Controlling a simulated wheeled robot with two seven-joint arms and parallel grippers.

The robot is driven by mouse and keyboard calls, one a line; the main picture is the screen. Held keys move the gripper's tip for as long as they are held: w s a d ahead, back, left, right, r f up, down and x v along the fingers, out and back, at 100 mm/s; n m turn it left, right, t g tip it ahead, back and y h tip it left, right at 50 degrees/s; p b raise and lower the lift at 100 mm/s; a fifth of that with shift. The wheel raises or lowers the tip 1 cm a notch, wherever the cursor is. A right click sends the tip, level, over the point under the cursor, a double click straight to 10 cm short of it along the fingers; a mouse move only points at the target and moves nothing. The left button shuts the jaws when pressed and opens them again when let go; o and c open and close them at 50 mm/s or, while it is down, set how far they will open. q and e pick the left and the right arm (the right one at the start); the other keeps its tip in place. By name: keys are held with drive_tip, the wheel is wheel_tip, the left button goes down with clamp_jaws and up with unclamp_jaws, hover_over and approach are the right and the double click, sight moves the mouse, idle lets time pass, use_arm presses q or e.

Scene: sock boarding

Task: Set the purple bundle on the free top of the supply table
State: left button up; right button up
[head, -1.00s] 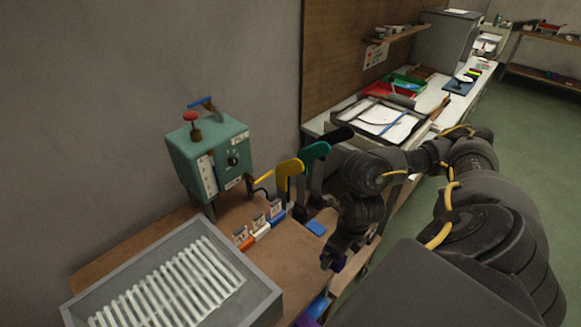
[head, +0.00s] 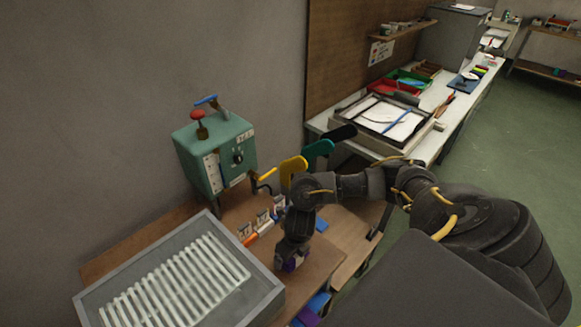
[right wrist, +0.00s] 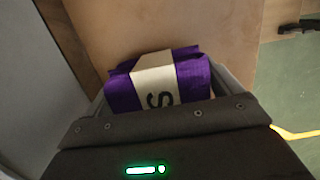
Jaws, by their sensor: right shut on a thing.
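The purple bundle (head: 291,264) has a cream band with a dark letter S, clear in the right wrist view (right wrist: 190,80). My right gripper (head: 290,258) is shut on it. In the head view the bundle is over the brown wooden tabletop (head: 318,262), right of the grey slatted tray and near the front edge. I cannot tell whether it touches the top. In the right wrist view, bare brown wood (right wrist: 115,25) shows beyond it. My left gripper is not in view.
The grey slatted tray (head: 273,291) stands close left. A teal machine (head: 215,155) is behind it. Small orange, white and blue holders, a blue piece (head: 321,225) and yellow (head: 292,168), teal and black upright forms are behind my wrist. Blue and purple items (head: 318,302) lie below the edge.

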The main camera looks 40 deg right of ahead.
drive_tip(key=shift+w+f, duration=0.1)
drive_tip(key=shift+f, duration=1.65)
drive_tip(key=shift+a, duration=0.1)
drive_tip(key=shift+f+b, duration=0.2)
drive_tip(key=shift+b, duration=0.2)
drive_tip(key=o, duration=0.7)
drive_tip(key=shift+r, duration=0.1)
drive_tip(key=shift+o, duration=0.2)
drive_tip(key=shift+r, duration=0.1)
drive_tip(key=shift+r+p, duration=0.25)
drive_tip(key=shift+p, duration=0.1)
drive_tip(key=r, duration=0.3)
drive_tip(key=s+r+p, duration=0.1)
drive_tip(key=r, duration=0.3)
drive_tip(key=r+p, duration=0.1)
drive_tip(key=r, duration=0.3)
drive_tip(key=shift+s+r, duration=0.25)
drive_tip(key=shift+s, duration=0.15)
